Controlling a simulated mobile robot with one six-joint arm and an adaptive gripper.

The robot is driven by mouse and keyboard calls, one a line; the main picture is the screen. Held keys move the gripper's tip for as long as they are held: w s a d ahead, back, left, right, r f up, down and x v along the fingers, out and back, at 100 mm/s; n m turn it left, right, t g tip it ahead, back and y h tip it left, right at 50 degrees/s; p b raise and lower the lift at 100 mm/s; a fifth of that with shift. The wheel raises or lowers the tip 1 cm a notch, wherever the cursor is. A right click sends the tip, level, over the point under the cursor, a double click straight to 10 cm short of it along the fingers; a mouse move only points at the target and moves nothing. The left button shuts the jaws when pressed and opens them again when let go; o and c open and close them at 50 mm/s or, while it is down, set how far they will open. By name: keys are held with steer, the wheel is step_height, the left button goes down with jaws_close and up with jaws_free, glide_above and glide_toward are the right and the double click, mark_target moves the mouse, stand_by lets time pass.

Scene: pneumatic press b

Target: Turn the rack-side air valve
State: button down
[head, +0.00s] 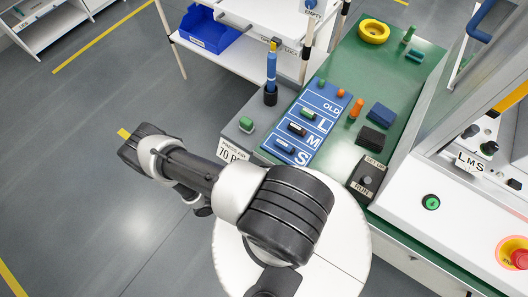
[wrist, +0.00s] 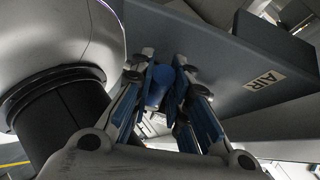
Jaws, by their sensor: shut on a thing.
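The air valve shows in the wrist view as a blue rounded handle (wrist: 160,76) below a grey panel (wrist: 215,55) that carries an AIR label (wrist: 265,80). My gripper (wrist: 162,88) has blue-padded fingers on both sides of the handle and is shut on it. The fingers hide part of the handle, and its turn angle is hard to tell. In the head view my arm covers the area in front of the bench, and neither my gripper nor the valve handle can be made out there.
A green work mat (head: 390,75) holds a blue size board (head: 308,122), blocks and a yellow ring (head: 374,31). A grey box with a PRESS AIR label (head: 232,150) stands at the bench's left corner. A white shelf with a blue bin (head: 208,30) is behind. The left floor is clear.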

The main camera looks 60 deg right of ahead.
steer(key=shift+f, duration=0.1)
stand_by(0.3)
steer(key=c, duration=1.5)
jaws_free()
